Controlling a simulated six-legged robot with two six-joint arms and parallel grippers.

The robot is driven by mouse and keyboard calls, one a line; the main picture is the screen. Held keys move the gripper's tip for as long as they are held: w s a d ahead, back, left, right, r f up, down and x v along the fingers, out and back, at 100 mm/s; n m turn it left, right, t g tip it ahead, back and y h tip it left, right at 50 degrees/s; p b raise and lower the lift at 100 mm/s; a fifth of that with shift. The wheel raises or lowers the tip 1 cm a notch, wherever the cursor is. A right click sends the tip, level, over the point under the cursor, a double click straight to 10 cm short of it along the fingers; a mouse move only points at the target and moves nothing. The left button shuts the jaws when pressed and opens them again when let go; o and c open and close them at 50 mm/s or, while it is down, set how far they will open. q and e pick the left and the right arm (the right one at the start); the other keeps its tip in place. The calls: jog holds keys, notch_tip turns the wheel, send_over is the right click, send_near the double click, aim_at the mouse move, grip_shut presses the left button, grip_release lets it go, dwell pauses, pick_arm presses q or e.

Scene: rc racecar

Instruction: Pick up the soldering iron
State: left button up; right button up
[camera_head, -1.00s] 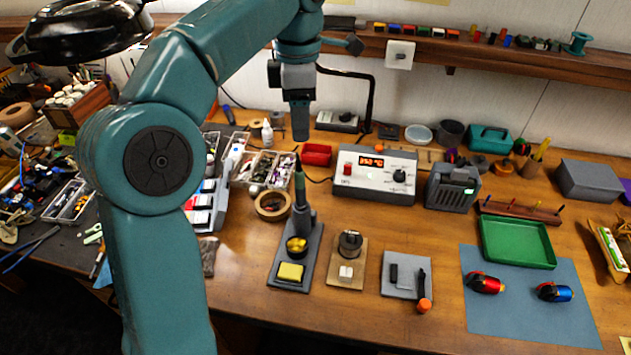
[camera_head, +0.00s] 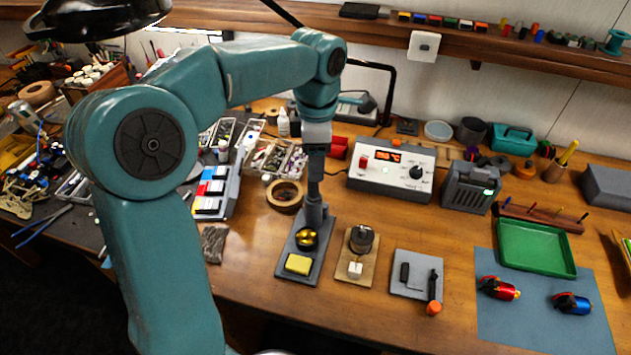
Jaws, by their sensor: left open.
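The soldering iron (camera_head: 314,192) stands upright in its grey stand (camera_head: 287,268), which also holds a brass tip cleaner and a yellow sponge. Only a short dark stretch of the iron shows; the upper handle is hidden behind my left gripper. My left gripper (camera_head: 315,172) points straight down over the iron, in line with it. It is open, but its fingers are seen edge-on, and I cannot tell whether the iron is between them or whether they touch it. My right gripper is not in view.
A white soldering station (camera_head: 383,186) with a lit display stands behind to the right. A tan tape roll (camera_head: 285,194) and parts trays lie close by on the left. A small wooden block (camera_head: 356,279) and a grey pad (camera_head: 409,288) sit right of the stand.

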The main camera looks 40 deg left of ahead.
aim_at(312, 196)
pick_arm(q)
jog(key=f, duration=0.3)
jog(key=shift+s+a, duration=0.15)
jog(key=shift+a, duration=0.15)
jog(key=shift+s+f, duration=0.25)
jog(key=shift+s, duration=0.05)
jog(key=shift+w+d, duration=0.2)
jog(key=shift+w, duration=0.2)
jog(key=shift+c, duration=0.6)
jog(key=shift+a+f, duration=0.1)
jog(key=c, duration=0.5)
jog(key=shift+s+a, duration=0.1)
jog(key=shift+s, duration=0.05)
grip_shut()
jog(key=shift+s, duration=0.15)
jog(key=shift+w, duration=0.3)
notch_tip(312, 196, up, 20)
jog(key=p, duration=0.2)
jog(key=shift+s+p, duration=0.15)
jog(key=shift+p, duration=0.15)
